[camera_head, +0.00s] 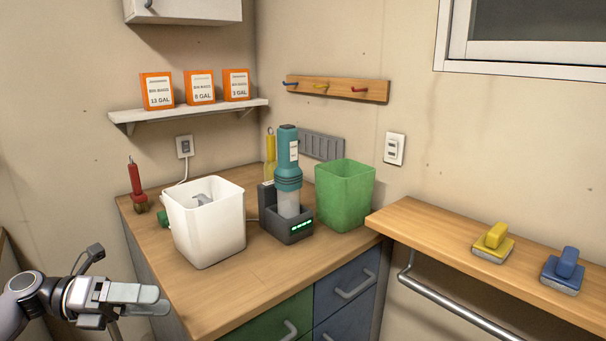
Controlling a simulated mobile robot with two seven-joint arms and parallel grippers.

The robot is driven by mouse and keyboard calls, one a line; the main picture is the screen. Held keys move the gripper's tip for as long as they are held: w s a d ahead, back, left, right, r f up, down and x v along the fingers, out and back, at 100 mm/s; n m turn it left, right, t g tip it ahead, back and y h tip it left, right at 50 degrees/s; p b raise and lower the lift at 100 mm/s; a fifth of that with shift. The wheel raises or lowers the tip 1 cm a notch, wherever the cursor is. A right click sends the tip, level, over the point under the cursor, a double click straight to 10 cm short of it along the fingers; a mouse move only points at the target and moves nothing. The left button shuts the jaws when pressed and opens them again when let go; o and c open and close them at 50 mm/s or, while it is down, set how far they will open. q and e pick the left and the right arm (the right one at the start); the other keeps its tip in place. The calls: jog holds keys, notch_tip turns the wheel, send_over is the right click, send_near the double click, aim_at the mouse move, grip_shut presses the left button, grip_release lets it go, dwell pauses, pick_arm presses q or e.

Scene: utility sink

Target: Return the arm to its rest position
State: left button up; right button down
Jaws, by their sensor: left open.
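My left gripper (150,300) is at the lower left, in front of the counter's left front edge. It is open, and I see nothing between its fingers. My left arm comes in from the left edge. My right gripper is not in the head view. The wooden counter (262,283) stands behind and to the right of the left gripper. A white bin (208,232) stands upright on it, with a grey item partly showing inside.
A teal handheld device (287,165) stands in a dark dock, beside a green bin (344,195). A red-handled brush (137,187) is at the counter's left. A yellow scrubber (493,243) and blue scrubber (563,271) sit on the right ledge (432,222). The counter's front is clear.

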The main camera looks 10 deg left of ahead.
pick_arm(q)
jog(key=w+a+r+n+t+y, duration=0.75)
jog(key=w+a+n+t, duration=0.3)
jog(key=n+t, duration=0.45)
jog(key=w+a+f+n+g+y, duration=0.1)
jog(key=a+f+n+g+y, duration=0.3)
jog(key=a+n+y, duration=1.05)
jog(key=s+d+f+n+g+h, duration=0.15)
jog(key=s+d+f, duration=0.25)
jog(key=d+f, duration=0.4)
jog(key=s+d+f+n+g+h, duration=0.1)
jog(key=s+d+f+h, duration=0.2)
jog(key=d+f, duration=0.45)
jog(key=s+d+f+n+g+h, duration=0.15)
jog(key=s+d+f, duration=0.35)
jog(key=f, duration=0.5)
jog(key=s+d+f+n+g+h, duration=0.1)
jog(key=s+d+f, duration=0.2)
jog(key=s+d, duration=0.5)
jog(key=s+d+f+n+g+h, duration=0.15)
jog(key=s+d+f, duration=0.25)
jog(key=s+d, duration=0.4)
jog(key=shift+t, duration=0.25)
jog(key=r+p, duration=0.1)
jog(key=d+r+p, duration=0.1)
jog(key=r+p, duration=0.1)
jog(key=w+r+p, duration=0.1)
jog(key=shift+d+r, duration=0.3)
jog(key=shift+r, duration=0.05)
